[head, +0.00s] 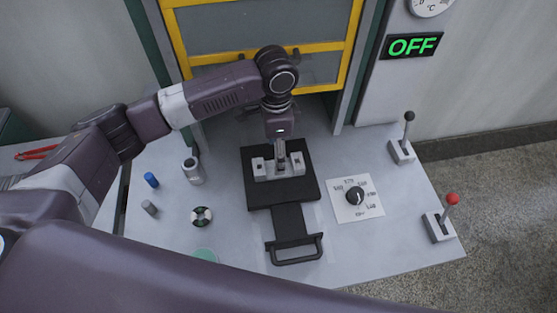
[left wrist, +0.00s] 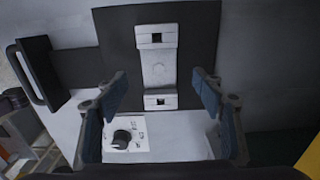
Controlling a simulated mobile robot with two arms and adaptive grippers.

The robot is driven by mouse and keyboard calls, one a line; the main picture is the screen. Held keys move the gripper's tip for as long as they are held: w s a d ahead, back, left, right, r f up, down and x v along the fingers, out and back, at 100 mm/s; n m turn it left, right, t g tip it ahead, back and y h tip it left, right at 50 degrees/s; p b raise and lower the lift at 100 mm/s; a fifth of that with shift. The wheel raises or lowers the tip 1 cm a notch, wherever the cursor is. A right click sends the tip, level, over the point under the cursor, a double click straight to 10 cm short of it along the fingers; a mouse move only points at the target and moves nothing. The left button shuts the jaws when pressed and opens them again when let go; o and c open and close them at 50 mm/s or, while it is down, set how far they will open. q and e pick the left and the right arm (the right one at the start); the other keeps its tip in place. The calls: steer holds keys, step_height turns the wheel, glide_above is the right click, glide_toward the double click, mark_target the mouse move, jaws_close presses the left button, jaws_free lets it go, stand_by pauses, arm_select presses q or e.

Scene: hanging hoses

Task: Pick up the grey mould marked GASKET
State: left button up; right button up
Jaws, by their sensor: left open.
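A light grey mould (head: 261,170) lies on a black square plate (head: 258,198) with a handle toward the front. In the left wrist view the mould (left wrist: 157,62) is a narrow bar with a wider block at each end, each with a dark square hole. No marking can be read on it. My left gripper (head: 281,156) points down over the mould's middle and hides part of it. In the left wrist view my left gripper (left wrist: 158,90) is open, with its blue-padded fingers apart on either side of the mould's line and nothing between them. My right gripper is not in view.
A dial (head: 355,196) and two levers, one black-knobbed (head: 408,118) and one red-knobbed (head: 451,199), stand to the right. A metal cylinder (head: 193,172), a blue piece (head: 151,180) and a ring (head: 202,216) stand left. A yellow-framed door (head: 172,40) is behind.

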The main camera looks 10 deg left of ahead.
arm_select(q)
steer(key=shift+s+d+f, duration=0.1)
steer(key=shift+s+f, duration=0.05)
steer(key=shift+f, duration=0.3)
step_height(320, 180, down, 4)
steer(key=shift+d+f+p, duration=0.15)
steer(key=shift+f+p, duration=0.05)
steer(key=shift+p, duration=0.85)
steer(key=shift+f, duration=0.15)
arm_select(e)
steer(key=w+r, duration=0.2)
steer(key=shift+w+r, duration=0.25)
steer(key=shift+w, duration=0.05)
arm_select(q)
steer(key=c, duration=1.5)
steer(key=shift+w, duration=0.2)
steer(key=shift+c, duration=1)
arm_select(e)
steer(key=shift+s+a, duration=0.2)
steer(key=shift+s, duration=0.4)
